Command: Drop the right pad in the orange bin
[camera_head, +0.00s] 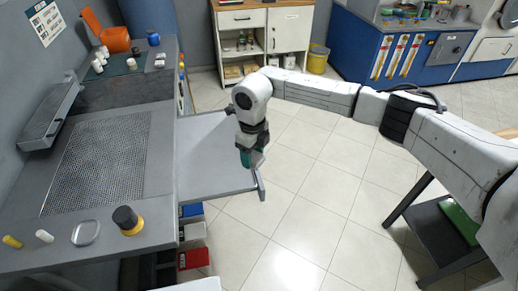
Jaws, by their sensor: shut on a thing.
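My gripper (247,158) hangs pointing down over the right edge of the grey side shelf. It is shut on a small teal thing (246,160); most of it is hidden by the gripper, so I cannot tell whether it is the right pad. The orange bin (115,40) stands on the far end of the left bench, with an orange flap raised at its left. It is well apart from my gripper, up and to the left in the picture.
White spools (97,64) and small items stand on a dark green mat near the bin. The grey side shelf (205,160) is otherwise bare. A black-and-yellow pot (127,219) stands at the bench's near edge. A yellow bucket (317,61) stands on the floor by the cabinet.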

